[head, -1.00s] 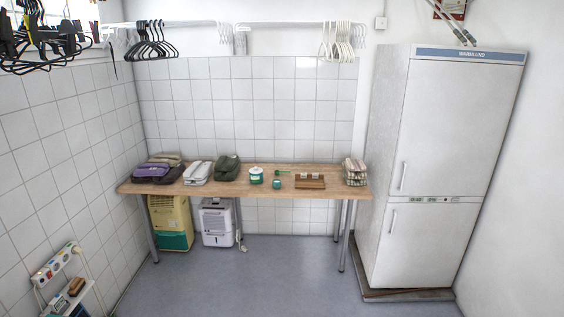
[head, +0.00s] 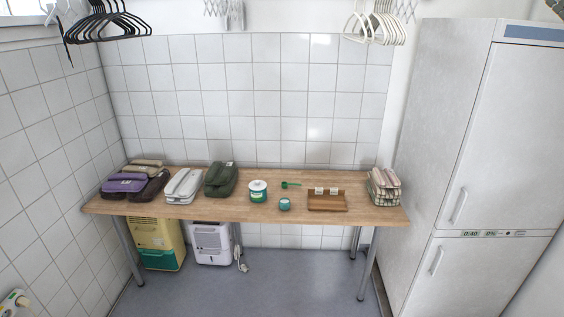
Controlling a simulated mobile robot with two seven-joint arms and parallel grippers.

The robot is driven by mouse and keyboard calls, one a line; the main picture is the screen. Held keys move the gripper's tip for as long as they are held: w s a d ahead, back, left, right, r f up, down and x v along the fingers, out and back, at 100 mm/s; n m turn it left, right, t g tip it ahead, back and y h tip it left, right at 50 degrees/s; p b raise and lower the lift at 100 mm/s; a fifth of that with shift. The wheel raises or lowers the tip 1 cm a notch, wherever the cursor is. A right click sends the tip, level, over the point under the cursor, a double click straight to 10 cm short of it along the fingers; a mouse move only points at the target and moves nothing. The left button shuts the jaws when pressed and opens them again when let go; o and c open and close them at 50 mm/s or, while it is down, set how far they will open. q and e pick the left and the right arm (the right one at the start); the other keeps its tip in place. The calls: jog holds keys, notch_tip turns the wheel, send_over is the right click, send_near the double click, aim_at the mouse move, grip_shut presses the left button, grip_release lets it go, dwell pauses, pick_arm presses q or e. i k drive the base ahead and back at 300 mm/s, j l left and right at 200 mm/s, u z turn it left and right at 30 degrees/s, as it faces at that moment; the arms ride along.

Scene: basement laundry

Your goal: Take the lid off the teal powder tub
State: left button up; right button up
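A teal tub with a white lid (head: 258,190) stands upright near the middle of the wooden table (head: 335,214) in the head view. The lid appears to be on it. A smaller teal container (head: 284,204) stands to its right and nearer the front edge. A green scoop (head: 290,184) lies behind that container. Neither of my grippers is in view.
Folded bundles (head: 184,184) lie on the table's left part. A brown wooden tray (head: 327,203) and a checked bundle (head: 384,186) are to the right. A tall white fridge (head: 450,150) stands right of the table. Floor (head: 300,280) in front is clear.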

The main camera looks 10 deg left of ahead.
aim_at(256, 185)
jog(key=i+j+z, duration=0.25)
jog(key=i+j, duration=0.15)
jog(key=i+j+z, duration=0.3)
jog(key=j, duration=0.2)
